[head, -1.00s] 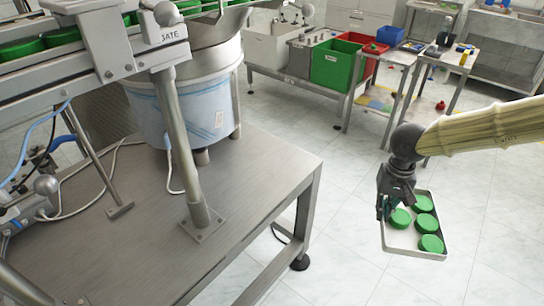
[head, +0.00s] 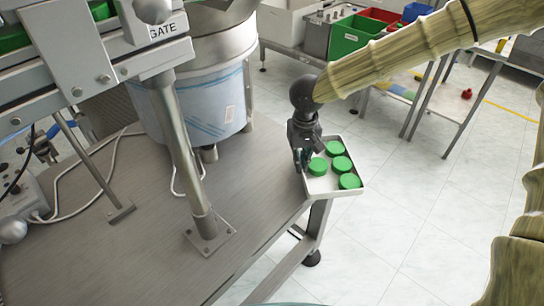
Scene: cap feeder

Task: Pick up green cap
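My gripper (head: 301,158) is shut on the left edge of a shallow white tray (head: 328,191). Several round green caps lie in the tray: one near the gripper (head: 317,166), one at the back (head: 335,148), one in the middle (head: 342,163) and one at the front right (head: 350,181). The tray is at the right corner of the metal table in the picture; I cannot tell whether it touches the table. The fingertips are partly hidden by the gripper body. More green caps (head: 100,10) show in the feeder track at the top left.
The metal table (head: 130,265) has a bare front surface. A steel post (head: 180,150) with a bolted foot stands on it, below the feeder marked GATE (head: 163,29). A feeder drum (head: 205,105) stands behind. Green (head: 352,35) and red bins are at the back.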

